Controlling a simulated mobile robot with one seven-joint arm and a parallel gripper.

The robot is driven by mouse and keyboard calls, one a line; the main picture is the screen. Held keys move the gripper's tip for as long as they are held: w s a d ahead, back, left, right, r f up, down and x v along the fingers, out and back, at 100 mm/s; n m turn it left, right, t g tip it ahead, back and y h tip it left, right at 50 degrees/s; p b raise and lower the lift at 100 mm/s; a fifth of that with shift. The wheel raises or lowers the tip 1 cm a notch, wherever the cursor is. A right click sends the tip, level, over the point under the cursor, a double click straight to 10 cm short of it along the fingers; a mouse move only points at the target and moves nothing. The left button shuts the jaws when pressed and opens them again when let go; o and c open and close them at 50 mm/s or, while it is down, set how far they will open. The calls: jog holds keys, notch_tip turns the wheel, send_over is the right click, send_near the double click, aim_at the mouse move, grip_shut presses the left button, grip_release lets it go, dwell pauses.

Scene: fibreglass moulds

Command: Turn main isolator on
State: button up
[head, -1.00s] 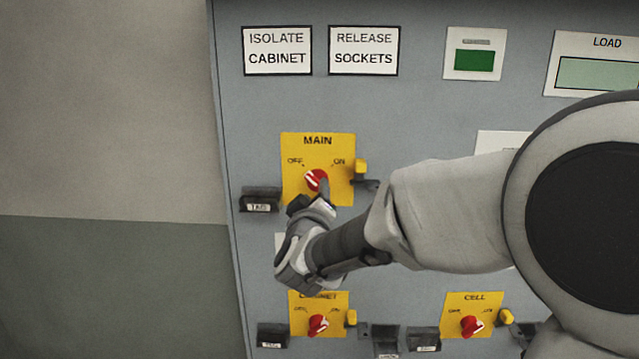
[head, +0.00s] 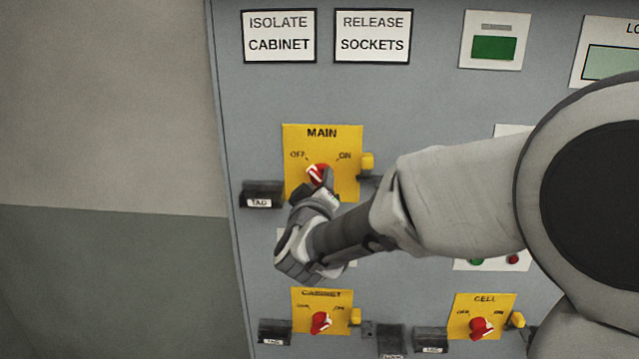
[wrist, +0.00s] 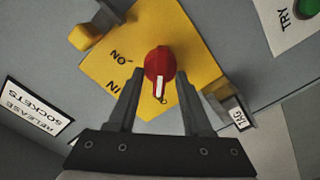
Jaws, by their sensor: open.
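The main isolator is a red rotary knob (head: 318,173) on a yellow plate (head: 348,187) marked MAIN, OFF and ON. In the wrist view the knob (wrist: 160,63) has a white mark pointing down, toward the partly hidden OFF lettering and away from ON. My gripper (wrist: 159,80) is open, with one finger on each side of the knob's lower part. I cannot tell whether the fingers touch it. In the head view my gripper (head: 322,190) comes from below and covers the knob's lower side.
Similar yellow plates, CABINET (head: 321,311) and CELL (head: 482,317), sit below. A yellow tab (head: 367,162) and dark bracket stand right of MAIN, and a black TAG holder (head: 261,194) stands left. My arm covers the panel's right. The left wall area is clear.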

grip_shut()
jog(key=shift+m+b, duration=0.3)
jog(key=shift+b, duration=0.15)
jog(key=m+b, duration=0.3)
jog(key=shift+f+m+b, duration=0.15)
jog(key=shift+m+b, duration=0.15)
jog(key=shift+b, duration=0.05)
jog(key=m+b, duration=0.3)
jog(key=m, duration=0.1)
jog(key=shift+d, duration=0.1)
jog(key=m+b, duration=0.5)
jog(key=m, duration=0.4)
jog(key=shift+d+m+b, duration=0.1)
jog(key=shift+m+b, duration=0.2)
jog(key=shift+b, duration=0.1)
jog(key=shift+r, duration=0.2)
grip_release()
